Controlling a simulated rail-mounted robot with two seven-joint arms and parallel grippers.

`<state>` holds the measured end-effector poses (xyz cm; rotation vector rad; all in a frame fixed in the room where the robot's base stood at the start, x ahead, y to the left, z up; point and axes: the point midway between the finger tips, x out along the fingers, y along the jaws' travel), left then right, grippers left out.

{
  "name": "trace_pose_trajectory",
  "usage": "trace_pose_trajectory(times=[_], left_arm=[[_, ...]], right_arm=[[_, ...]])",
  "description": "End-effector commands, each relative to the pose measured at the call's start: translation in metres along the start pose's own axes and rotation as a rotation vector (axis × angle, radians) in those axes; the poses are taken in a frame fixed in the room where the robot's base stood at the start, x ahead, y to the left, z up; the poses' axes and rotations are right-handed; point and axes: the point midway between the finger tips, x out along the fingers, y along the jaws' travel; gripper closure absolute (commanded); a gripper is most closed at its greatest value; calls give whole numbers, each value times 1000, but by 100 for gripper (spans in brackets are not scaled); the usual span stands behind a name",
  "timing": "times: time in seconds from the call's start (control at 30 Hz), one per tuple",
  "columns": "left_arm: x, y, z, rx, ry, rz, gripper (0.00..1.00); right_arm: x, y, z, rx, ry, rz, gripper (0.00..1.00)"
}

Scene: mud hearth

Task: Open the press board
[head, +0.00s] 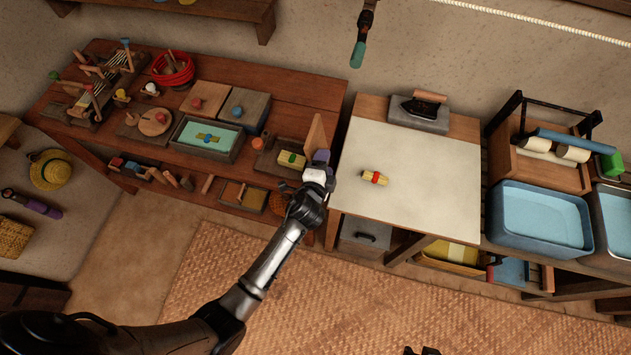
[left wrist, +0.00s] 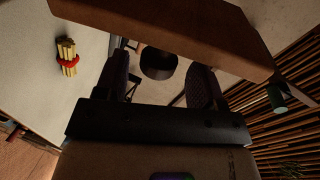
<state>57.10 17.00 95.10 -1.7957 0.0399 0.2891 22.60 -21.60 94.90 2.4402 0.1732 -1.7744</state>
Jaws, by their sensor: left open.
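The press board (head: 314,138) is a brown wooden panel standing raised, nearly upright, at the right end of the long red-brown table. Left of it, a yellow-green bundle (head: 291,159) lies on the dark press base (head: 268,163). My left gripper (head: 320,163) is at the board's right side, near its lower part. In the left wrist view the board (left wrist: 170,28) crosses the top, just beyond my open fingers (left wrist: 160,85). A dark round thing shows between the fingers; I cannot tell whether they touch it. Only a dark piece, perhaps of my right gripper, shows at the head view's bottom edge.
The pale-topped table (head: 390,190) to the right carries a yellow bundle with a red band (head: 375,177) and a flat iron (head: 425,102). A box with a teal inside (head: 207,136) stands left of the press. Blue trays (head: 541,215) stand at the far right.

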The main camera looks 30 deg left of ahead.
Motion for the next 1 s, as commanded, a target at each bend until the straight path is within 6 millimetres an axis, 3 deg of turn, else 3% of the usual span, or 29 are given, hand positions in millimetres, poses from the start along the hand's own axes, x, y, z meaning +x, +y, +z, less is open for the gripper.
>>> trace_pose_trajectory(times=[0.3,0.5,0.7,1.0], left_arm=[[-65,0,0,0,0,2,37],[-96,0,0,-1,0,1,37],[-114,0,0,-1,1,0,37],[-120,0,0,-1,0,-1,37]], right_arm=[[-6,2,-1,-6,-1,5,57],[-6,3,-1,-10,-1,8,57],[-6,3,-1,-10,-1,7,57],[-7,2,-2,-4,0,3,57]])
